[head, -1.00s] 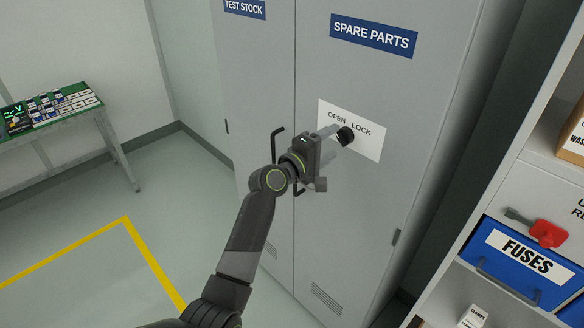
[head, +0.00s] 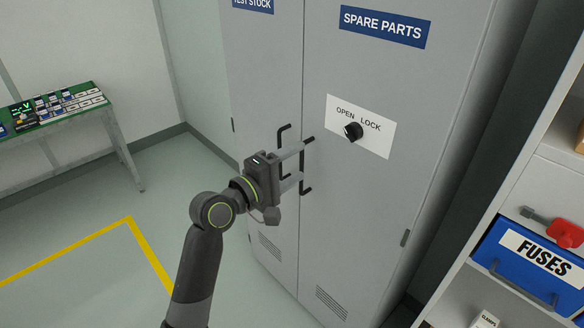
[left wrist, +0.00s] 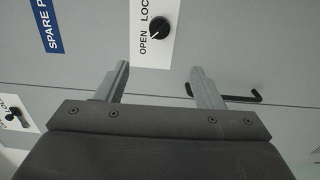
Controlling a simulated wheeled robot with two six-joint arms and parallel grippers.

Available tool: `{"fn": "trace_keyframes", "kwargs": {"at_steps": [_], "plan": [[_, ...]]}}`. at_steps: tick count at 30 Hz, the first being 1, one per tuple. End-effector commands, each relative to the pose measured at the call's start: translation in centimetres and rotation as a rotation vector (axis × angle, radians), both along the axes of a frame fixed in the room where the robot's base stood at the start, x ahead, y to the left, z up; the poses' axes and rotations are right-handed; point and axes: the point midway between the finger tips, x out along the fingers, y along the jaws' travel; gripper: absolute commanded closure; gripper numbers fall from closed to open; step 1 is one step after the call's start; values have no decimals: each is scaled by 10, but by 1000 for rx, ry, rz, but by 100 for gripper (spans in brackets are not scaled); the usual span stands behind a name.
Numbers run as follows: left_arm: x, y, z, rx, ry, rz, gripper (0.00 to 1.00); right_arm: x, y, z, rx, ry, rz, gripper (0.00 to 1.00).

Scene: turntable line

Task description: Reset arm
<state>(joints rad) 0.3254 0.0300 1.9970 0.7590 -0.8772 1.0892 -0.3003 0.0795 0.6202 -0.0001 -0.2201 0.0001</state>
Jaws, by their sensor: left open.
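My left gripper (head: 302,163) is open and empty in front of the grey cabinet, left of the black knob (head: 353,131) and apart from it. The knob sits on a white OPEN/LOCK plate (head: 376,139) on the SPARE PARTS door (head: 365,220). In the left wrist view, the open fingers (left wrist: 160,68) point toward the door, with the knob (left wrist: 160,28) beyond them. Black door handles (head: 283,138) stand by the door seam, partly behind the fingers. One handle (left wrist: 258,97) shows beside the right finger in the wrist view. My right gripper is out of view.
A shelf unit at right holds a blue FUSES bin (head: 528,262) and a red-handled item (head: 564,232). A green-topped bench (head: 62,114) stands at left. The floor with yellow tape (head: 150,250) is clear. A second knob plate (left wrist: 15,115) shows at the wrist view's left.

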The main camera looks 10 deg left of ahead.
Motion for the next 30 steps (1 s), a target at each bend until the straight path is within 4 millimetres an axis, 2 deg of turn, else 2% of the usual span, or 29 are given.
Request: {"fn": "trace_keyframes", "kwargs": {"at_steps": [13, 15, 17, 20, 23, 25, 28, 30], "plan": [[-1, 1, 0, 0, 0, 0, 38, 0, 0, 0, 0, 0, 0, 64], [0, 2, -5, 6, 6, 5, 38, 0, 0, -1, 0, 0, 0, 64], [3, 5, -18, 21, 20, 19, 38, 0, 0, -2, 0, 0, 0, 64], [13, 16, -63, 82, 64, 62, 38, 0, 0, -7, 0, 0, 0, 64], [20, 34, -131, 187, 128, 119, 38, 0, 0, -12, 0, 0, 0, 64], [19, 48, -185, 275, 178, 154, 38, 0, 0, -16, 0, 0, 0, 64], [9, 68, -258, 407, 246, 185, 38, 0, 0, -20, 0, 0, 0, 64], [-5, 82, -309, 501, 294, 193, 38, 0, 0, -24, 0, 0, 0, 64]]}}
